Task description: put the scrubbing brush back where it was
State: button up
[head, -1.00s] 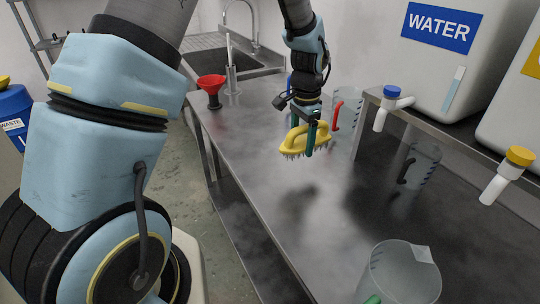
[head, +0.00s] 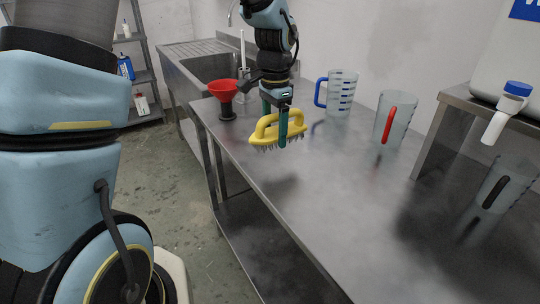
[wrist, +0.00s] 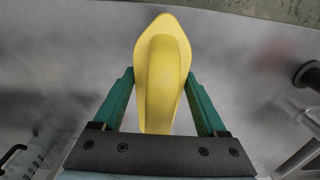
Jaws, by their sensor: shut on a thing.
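The scrubbing brush (head: 264,133) is yellow with a loop handle and pale bristles underneath. My gripper (head: 275,122) is shut on its handle and holds it above the steel table (head: 310,200), bristles down. In the wrist view, the brush (wrist: 160,75) lies between my green fingers (wrist: 158,100), its long side pointing away from the wrist. The brush hides part of the table under it.
Jugs with a blue handle (head: 342,92), a red handle (head: 402,118) and a black handle (head: 500,190) stand to the right. The middle of the table is clear.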

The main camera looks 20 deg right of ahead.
aim_at(274, 165)
jog(key=shift+f+p, duration=0.6)
jog(key=shift+f, duration=2.8)
jog(key=shift+f, duration=0.2)
jog(key=o, duration=1.5)
jog(key=shift+r, duration=0.1)
